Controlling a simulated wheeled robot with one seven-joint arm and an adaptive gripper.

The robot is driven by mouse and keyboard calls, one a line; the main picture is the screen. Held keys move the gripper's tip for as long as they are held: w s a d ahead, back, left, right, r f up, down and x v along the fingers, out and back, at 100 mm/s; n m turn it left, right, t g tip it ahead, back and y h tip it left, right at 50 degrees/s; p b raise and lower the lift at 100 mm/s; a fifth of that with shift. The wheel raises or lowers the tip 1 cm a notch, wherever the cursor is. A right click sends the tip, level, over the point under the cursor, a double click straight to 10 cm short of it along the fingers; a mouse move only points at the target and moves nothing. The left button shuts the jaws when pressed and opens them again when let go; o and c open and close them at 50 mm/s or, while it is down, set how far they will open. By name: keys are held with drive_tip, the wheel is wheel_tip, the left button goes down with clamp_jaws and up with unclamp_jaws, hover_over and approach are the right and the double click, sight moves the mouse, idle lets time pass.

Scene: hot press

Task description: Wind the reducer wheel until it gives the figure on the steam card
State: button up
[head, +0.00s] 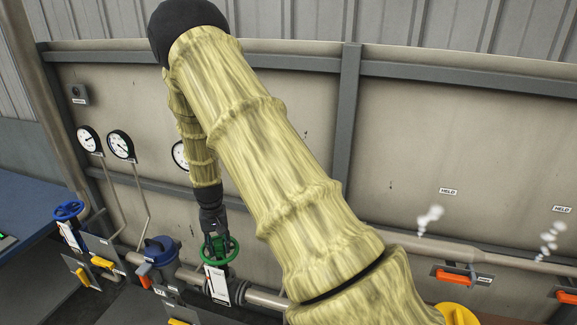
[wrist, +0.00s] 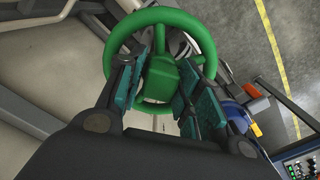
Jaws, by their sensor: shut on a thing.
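A green handwheel (head: 220,250) sits on the pipe low in the head view, left of centre; it also fills the upper middle of the wrist view (wrist: 183,17). I take it as the reducer wheel. My gripper (head: 213,236) comes down on it from above. In the wrist view my gripper (wrist: 162,80) has its teal-padded fingers inside the rim, shut on the wheel's green hub block. A white card (head: 217,284) hangs just below the wheel; its writing is too small to read, so I cannot tell whether it is the steam card.
Two dial gauges (head: 120,146) show on the wall; a third (head: 180,155) is partly behind my arm. A blue handwheel (head: 69,210) and a blue-capped fitting (head: 160,248) stand to the left. White steam puffs (head: 430,218) rise at right, near an orange handle (head: 455,277).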

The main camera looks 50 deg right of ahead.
drive_tip(key=m, duration=0.6)
drive_tip(key=shift+w+d+r, duration=0.1)
drive_tip(key=m, duration=0.6)
drive_tip(key=shift+m, duration=0.4)
drive_tip(key=m, duration=1.1)
drive_tip(key=o, duration=0.9)
